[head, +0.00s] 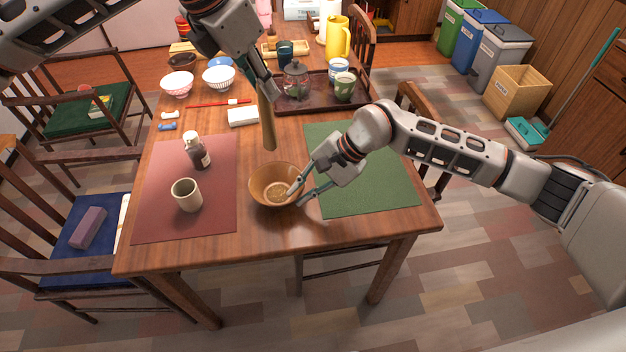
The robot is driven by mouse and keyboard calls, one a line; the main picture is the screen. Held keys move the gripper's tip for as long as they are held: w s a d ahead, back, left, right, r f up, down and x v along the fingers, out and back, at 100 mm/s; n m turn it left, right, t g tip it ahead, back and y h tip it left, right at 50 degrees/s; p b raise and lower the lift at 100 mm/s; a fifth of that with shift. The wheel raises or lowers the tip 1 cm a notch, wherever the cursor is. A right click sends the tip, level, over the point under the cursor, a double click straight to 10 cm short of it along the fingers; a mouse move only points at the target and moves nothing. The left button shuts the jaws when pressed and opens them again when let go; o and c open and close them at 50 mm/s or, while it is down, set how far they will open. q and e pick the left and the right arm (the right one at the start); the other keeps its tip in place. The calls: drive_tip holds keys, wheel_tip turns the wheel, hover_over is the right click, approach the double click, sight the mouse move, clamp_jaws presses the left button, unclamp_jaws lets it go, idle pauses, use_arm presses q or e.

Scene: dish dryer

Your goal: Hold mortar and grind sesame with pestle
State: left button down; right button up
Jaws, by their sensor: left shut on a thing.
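The mortar (258,190) is a brown bowl near the front edge of the table, with pale sesame (278,190) in its bottom. My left gripper (268,97) is shut on the wooden pestle (267,128). The pestle hangs nearly upright, its lower end above and behind the mortar, clear of the sesame. My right gripper (297,196) is at the mortar's right rim. Its fingers are apart, one over the inside of the bowl and one outside the wall. I cannot tell if either finger touches the wall.
A beige cup (187,195) and a dark bottle (197,152) stand on the red mat (217,219) at left. A green mat (375,195) lies at right. Behind are a white box (243,117), red chopsticks (217,103), two bowls and a tray (316,102) with a teapot and cups.

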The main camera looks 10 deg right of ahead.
sight(278, 190)
drive_tip(key=shift+x, duration=1.3)
clamp_jaws()
use_arm(q)
drive_tip(key=shift+f, duration=7.4)
drive_tip(key=shift+f, duration=0.6)
